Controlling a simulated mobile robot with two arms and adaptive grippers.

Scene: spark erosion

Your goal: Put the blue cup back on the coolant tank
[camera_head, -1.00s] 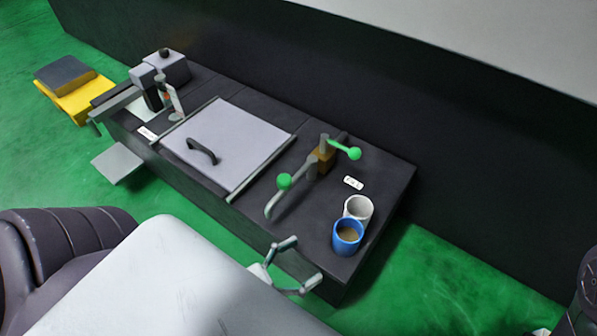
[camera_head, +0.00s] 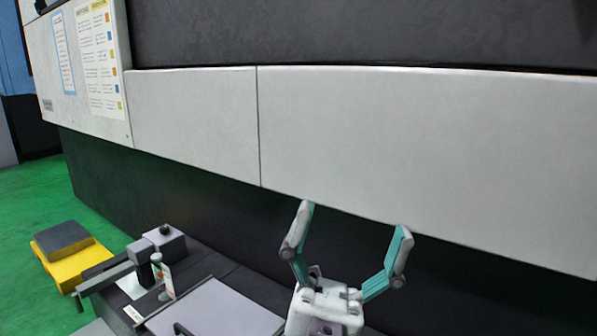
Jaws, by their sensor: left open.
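My left gripper (camera_head: 356,218) is raised in the lower middle of the view, in front of the dark wall and the pale panels. Its two fingers are spread wide with nothing between them. Part of the dark coolant tank (camera_head: 252,288) shows at the bottom, with its grey lid (camera_head: 218,312) cut off by the lower edge. The blue cup is not in this view. The right part of the tank top is out of frame or hidden by my left gripper. My right gripper is not in view.
A grey pump unit (camera_head: 162,248) stands on the tank's left end. A yellow block with a dark top (camera_head: 70,252) sits on the green floor (camera_head: 32,208) to the left. Long pale panels (camera_head: 420,150) run along the machine behind, with posted sheets (camera_head: 100,62) at upper left.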

